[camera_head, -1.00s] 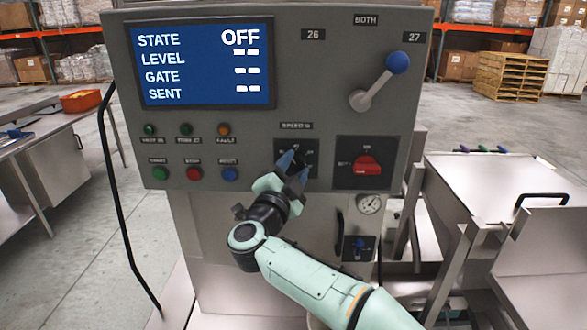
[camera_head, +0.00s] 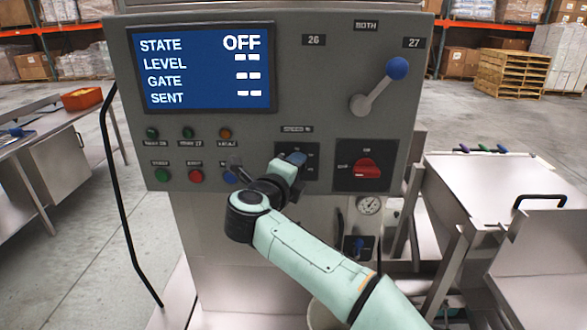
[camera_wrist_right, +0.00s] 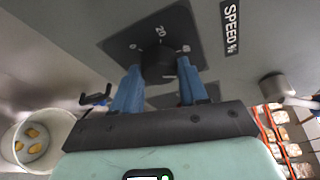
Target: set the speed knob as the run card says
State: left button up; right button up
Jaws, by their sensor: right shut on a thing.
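The dark round speed knob (camera_wrist_right: 158,66) sits on a black dial plate (camera_wrist_right: 176,32) under a "SPEED %" label in the right wrist view. My left gripper is not in view. I cannot make out a run card.
The grey panel (camera_head: 220,135) has a blue screen (camera_head: 203,67) reading STATE OFF. A red switch (camera_head: 367,169) is right of the dial, below a blue-tipped lever (camera_head: 397,68). Small buttons (camera_head: 196,176) are left. A bucket (camera_wrist_right: 38,140) with yellow pieces shows in the wrist view.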

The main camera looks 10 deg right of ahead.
jog(key=m+y, duration=0.2)
jog(key=m, duration=0.2)
jog(key=shift+d+r+m, duration=0.1)
jog(key=shift+m, duration=0.2)
jog(key=shift+g+y, duration=0.3)
dwell(0.3)
jog(key=o, duration=1)
jog(key=shift+o, duration=0.2)
jog(key=b+v, duration=0.1)
jog(key=v, duration=1.2)
jog(key=shift+s+b, duration=0.25)
jog(key=shift+b, duration=0.1)
